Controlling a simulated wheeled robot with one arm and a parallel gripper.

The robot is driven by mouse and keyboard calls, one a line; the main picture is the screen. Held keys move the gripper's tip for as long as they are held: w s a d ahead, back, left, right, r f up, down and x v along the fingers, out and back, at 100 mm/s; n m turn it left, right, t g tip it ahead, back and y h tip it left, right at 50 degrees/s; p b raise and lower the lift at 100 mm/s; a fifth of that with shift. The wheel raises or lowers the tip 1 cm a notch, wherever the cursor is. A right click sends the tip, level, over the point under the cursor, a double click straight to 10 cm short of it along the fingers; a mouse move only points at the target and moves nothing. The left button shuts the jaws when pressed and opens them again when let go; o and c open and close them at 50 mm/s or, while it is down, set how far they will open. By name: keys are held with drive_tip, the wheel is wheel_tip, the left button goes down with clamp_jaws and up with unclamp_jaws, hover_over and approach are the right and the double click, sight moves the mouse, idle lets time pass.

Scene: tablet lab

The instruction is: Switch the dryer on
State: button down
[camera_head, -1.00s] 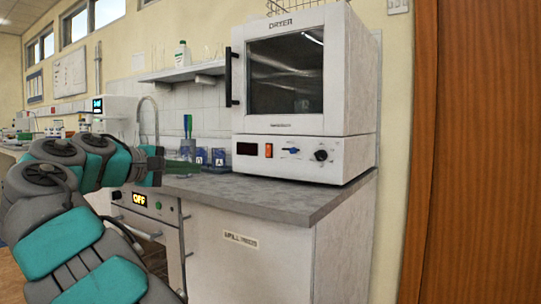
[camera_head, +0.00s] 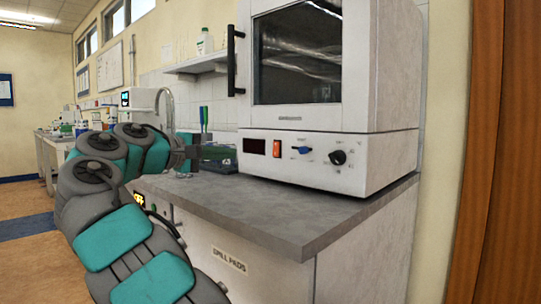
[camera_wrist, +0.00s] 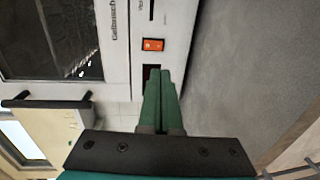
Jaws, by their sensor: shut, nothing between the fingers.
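The dryer (camera_head: 375,163) is a white box oven standing on a grey bench. Its lower panel carries a dark display, an orange-red rocker switch (camera_head: 276,149), a blue lever and a black knob. In the wrist view the dryer front (camera_wrist: 117,60) is turned sideways, with the orange switch (camera_wrist: 152,44) beyond my fingertips. My gripper (camera_wrist: 162,72) is shut and empty, its green fingers together and pointing toward the panel. The tips overlap the edge of the dark display in that view; I cannot tell whether they touch it. The fingertips are hard to make out in the head view.
The grey bench top (camera_head: 300,215) is clear in front of the dryer. Blue containers (camera_head: 222,160) stand left of the dryer, near my arm. The door's black handle (camera_head: 232,60) sticks out above. A brown wooden surface (camera_head: 500,150) is at the right.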

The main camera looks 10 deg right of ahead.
sight(275, 155)
drive_tip(key=b+x, duration=0.1)
drive_tip(key=x, duration=1.3)
drive_tip(key=shift+b, duration=0.3)
drive_tip(key=shift+w+d+f+b, duration=0.1)
drive_tip(key=shift+d+f+b, duration=0.15)
drive_tip(key=shift+b, duration=0.1)
drive_tip(key=shift+a+r, duration=0.1)
drive_tip(key=shift+r, duration=0.05)
drive_tip(key=f+v, duration=0.1)
drive_tip(key=v, duration=0.3)
drive_tip(key=f+v, duration=0.1)
drive_tip(key=v, duration=0.4)
drive_tip(key=f+v, duration=0.1)
drive_tip(key=v, duration=0.3)
drive_tip(key=shift+s+a+f, duration=0.15)
drive_tip(key=shift+s+a, duration=0.15)
drive_tip(key=shift+a, duration=0.15)
